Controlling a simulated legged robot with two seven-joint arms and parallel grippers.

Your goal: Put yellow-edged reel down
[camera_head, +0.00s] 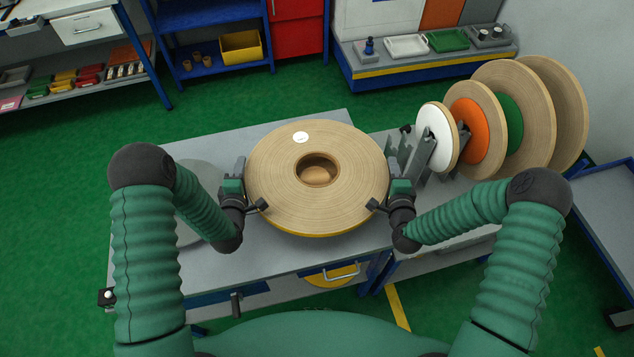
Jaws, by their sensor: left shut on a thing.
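The yellow-edged reel (270,190) is a wide tan roll with a round central hole, a white label on top and a yellow strip along its lower front edge. It lies roughly flat between my two grippers, over the grey table (270,262). Whether it touches the top cannot be told. My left gripper (248,193) is shut on the reel's left edge. My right gripper (385,193) is at the reel's right edge; its fingers are partly hidden, so its jaw state is unclear.
A stand at right carries several upright reels, with white (436,128), orange (468,130) and green (508,125) centres. A pale round patch (192,225) shows on the table's left, partly behind my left arm. Shelves (215,45) stand at the back.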

